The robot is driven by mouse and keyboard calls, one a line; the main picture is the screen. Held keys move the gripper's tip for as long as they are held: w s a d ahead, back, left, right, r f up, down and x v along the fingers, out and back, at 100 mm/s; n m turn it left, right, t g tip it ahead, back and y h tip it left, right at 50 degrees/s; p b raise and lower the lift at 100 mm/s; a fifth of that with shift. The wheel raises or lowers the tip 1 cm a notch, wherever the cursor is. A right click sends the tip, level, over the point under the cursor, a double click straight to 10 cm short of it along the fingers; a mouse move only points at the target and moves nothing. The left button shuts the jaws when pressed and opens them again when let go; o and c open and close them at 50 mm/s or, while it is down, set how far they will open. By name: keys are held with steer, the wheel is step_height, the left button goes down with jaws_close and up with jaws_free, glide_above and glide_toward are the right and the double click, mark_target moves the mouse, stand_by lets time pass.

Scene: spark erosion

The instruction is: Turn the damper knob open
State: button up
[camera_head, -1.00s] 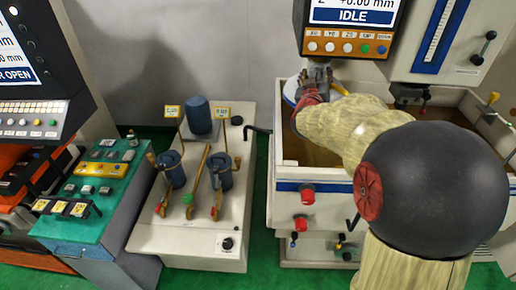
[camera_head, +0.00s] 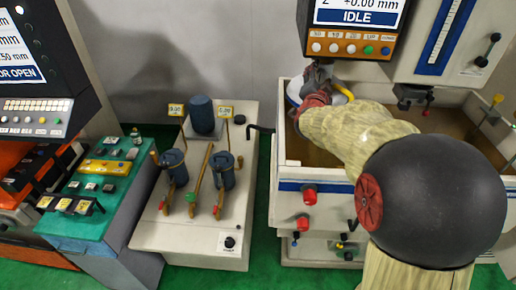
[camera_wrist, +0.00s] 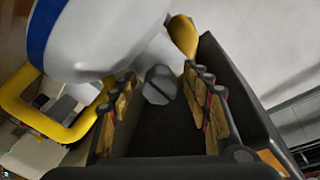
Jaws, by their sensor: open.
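A grey faceted knob (camera_wrist: 160,86) with a dark slot across its face shows in the wrist view and looks like the damper knob. It sits on a pale stem below a large white body with a blue band (camera_wrist: 105,35). My gripper (camera_wrist: 160,75) is open, with a padded finger on each side of the knob; I cannot tell whether either finger touches it. A yellow rounded part (camera_wrist: 183,36) is just beyond the right finger. In the head view my gripper (camera_head: 320,76) is small beside the white round body (camera_head: 294,90), and the knob is hidden.
A yellow frame (camera_wrist: 30,118) is left of my fingers in the wrist view. In the head view, the machine's tank (camera_head: 300,186) is under my arm, with a control panel (camera_head: 350,48) above my gripper. A pump cart (camera_head: 150,235) stands left.

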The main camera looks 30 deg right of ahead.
mark_target(320, 78)
steer(key=b+v, duration=0.1)
steer(key=v, duration=0.6)
steer(key=shift+a+b, duration=0.1)
steer(key=shift+b, duration=0.25)
steer(key=s+a+f+n+y+b, duration=0.1)
steer(key=a+f+n+y+b, duration=0.3)
steer(key=a+f, duration=0.3)
steer(key=s+a+f+n+y+b, duration=0.2)
steer(key=a+f+n+y+b, duration=0.3)
steer(key=a, duration=1)
step_height(320, 78, down, 2)
steer(key=shift+s+a+f+n+g+y+b, duration=0.2)
steer(key=shift+s+n+g+y+b, duration=0.1)
steer(key=shift+y+b, duration=0.15)
steer(key=s+a+f+n+g+y+b, duration=0.1)
steer(key=s+a+f+n+g+b, duration=0.2)
steer(key=s+f, duration=0.6)
steer(key=s+a+f+n+g+y+b, duration=0.1)
steer(key=s+a+f+n+g+b, duration=0.3)
steer(key=s+f, duration=0.6)
steer(key=s+a+b, duration=0.2)
steer(key=b, duration=0.1)
steer(key=shift+s+a+f+n+b, duration=0.2)
steer(key=shift+s+f+n+b, duration=0.1)
steer(key=shift+s+b, duration=0.1)
steer(key=shift+r, duration=0.1)
steer(key=shift+c, duration=0.5)
